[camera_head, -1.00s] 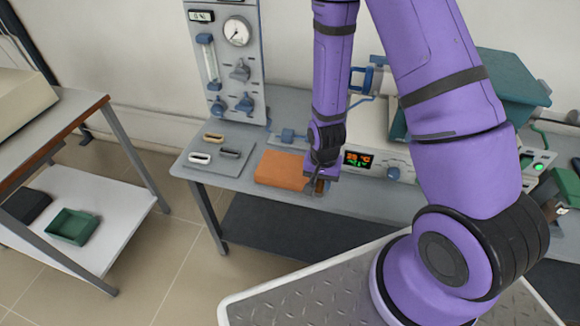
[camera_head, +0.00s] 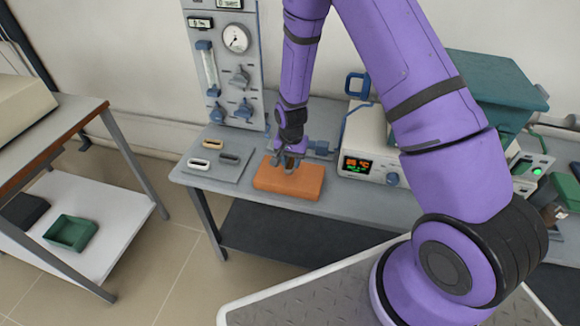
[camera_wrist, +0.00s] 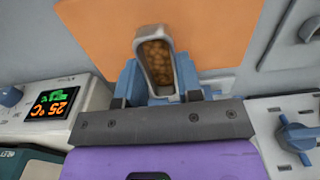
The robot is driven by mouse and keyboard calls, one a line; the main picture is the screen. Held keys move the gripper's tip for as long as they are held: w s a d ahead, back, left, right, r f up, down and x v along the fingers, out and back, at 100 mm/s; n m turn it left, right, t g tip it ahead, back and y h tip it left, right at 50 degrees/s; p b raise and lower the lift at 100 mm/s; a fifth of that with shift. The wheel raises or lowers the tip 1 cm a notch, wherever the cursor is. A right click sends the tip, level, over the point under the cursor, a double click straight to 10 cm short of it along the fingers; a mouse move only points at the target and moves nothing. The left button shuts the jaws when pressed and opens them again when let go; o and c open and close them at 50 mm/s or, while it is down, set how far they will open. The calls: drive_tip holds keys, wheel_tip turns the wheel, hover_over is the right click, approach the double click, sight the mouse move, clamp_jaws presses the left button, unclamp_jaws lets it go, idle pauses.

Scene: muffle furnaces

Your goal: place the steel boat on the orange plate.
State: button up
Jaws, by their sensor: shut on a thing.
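The orange plate (camera_head: 289,182) is a thick block lying on the grey bench, and it fills the upper middle of the wrist view (camera_wrist: 105,35). My gripper (camera_head: 290,158) is over the plate's back part. In the wrist view my gripper (camera_wrist: 158,88) is shut on the steel boat (camera_wrist: 157,79), a narrow grey boat filled with yellow-brown lumps. The boat is seen against the orange plate. I cannot tell whether it touches the plate. In the head view the boat is mostly hidden by the fingers.
A grey board (camera_head: 219,167) with several small boats lies left of the plate. A box with a lit display (camera_head: 357,163) stands to the right. A gauge panel (camera_head: 231,62) rises behind. A green tray (camera_head: 71,231) is on the lower shelf at left.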

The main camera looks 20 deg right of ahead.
sight(290, 164)
drive_tip(key=shift+w+a+f, duration=0.1)
drive_tip(key=shift+w, duration=0.3)
drive_tip(key=shift+s+f, duration=0.1)
drive_tip(key=shift+f, duration=1.6)
drive_tip(key=o, duration=0.9)
drive_tip(key=shift+f, duration=0.15)
drive_tip(key=shift+o, duration=0.2)
wheel_tip(290, 164, up, 12)
drive_tip(key=shift+r, duration=0.25)
